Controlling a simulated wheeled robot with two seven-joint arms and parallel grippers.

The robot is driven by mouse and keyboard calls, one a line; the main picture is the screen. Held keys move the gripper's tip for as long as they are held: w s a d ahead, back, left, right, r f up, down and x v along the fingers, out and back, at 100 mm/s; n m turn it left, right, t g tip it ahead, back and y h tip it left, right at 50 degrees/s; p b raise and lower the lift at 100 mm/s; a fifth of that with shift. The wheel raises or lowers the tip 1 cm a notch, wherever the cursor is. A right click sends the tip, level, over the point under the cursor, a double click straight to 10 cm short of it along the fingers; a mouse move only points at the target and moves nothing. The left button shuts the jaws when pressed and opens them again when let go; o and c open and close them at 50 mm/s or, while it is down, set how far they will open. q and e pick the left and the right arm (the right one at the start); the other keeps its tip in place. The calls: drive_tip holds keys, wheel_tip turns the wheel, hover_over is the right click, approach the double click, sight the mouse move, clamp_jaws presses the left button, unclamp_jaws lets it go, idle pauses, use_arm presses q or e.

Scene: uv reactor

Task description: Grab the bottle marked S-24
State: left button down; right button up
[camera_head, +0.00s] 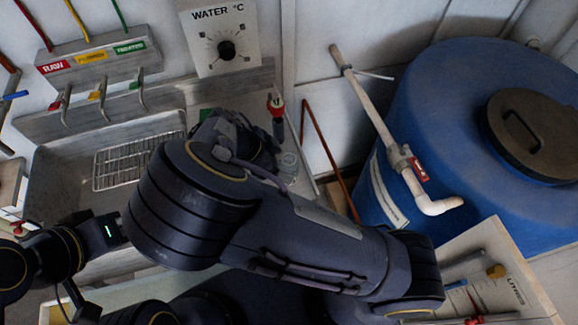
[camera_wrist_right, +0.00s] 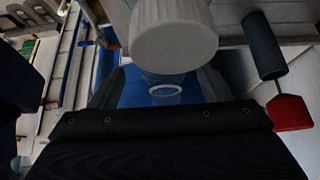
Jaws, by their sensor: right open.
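A bottle with a wide, ribbed white cap (camera_wrist_right: 172,35) shows in the right wrist view, with clear material below the cap. No S-24 marking is readable. My right gripper (camera_wrist_right: 163,85) is open, with one dark finger to each side of the clear part below the cap; I cannot tell whether they touch it. In the head view my right arm crosses the middle, and its dark gripper (camera_head: 243,135) is partly hidden by the arm. A clear piece (camera_head: 288,166) shows just right of it.
A steel sink with a wire rack (camera_head: 125,160) lies at the left, under RAW and TREATED taps. A blue tank (camera_head: 450,95) with a white pipe (camera_head: 380,125) fills the right. A LITRES board (camera_head: 500,293) is lower right.

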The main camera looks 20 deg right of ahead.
drive_tip(key=x, duration=0.1)
drive_tip(key=p+x, duration=0.1)
drive_tip(key=x, duration=0.1)
drive_tip(key=shift+w+d+f, duration=0.2)
drive_tip(key=shift+w+d, duration=0.1)
drive_tip(key=shift+d, duration=0.15)
drive_tip(key=shift+d+f, duration=0.15)
drive_tip(key=shift+f, duration=0.25)
drive_tip(key=c, duration=1.1)
drive_tip(key=shift+o, duration=0.2)
drive_tip(key=shift+r, duration=0.1)
